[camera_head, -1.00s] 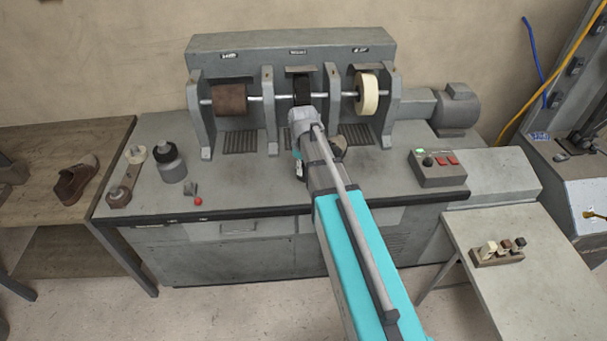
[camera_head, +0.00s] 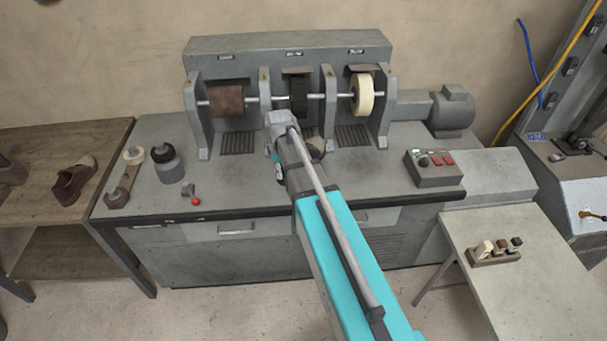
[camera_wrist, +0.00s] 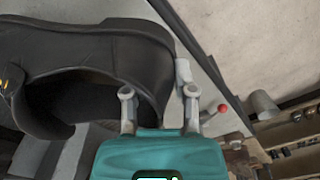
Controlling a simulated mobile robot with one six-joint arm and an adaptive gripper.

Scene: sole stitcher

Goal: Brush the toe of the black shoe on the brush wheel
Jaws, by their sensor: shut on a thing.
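The black shoe (camera_wrist: 100,55) fills the upper left of the wrist view, its dark opening facing the camera. My gripper (camera_wrist: 158,90) is shut on the rim at one end of the shoe, one finger inside the opening and one outside. The black brush wheel (camera_head: 298,97) is the middle wheel of the grey machine in the head view. My arm's end is in front of the machine, just below and left of that wheel. My arm hides the gripper and most or all of the shoe there, so I cannot tell whether the shoe touches the wheel.
A brown drum (camera_head: 228,100) and a cream wheel (camera_head: 362,95) flank the brush, with grey upright supports between them. A switch box (camera_head: 434,170) stands at the bench's right. A bottle (camera_head: 167,165) and a red-knobbed lever (camera_head: 193,196) stand left. A brown shoe (camera_head: 72,182) lies on the wooden table.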

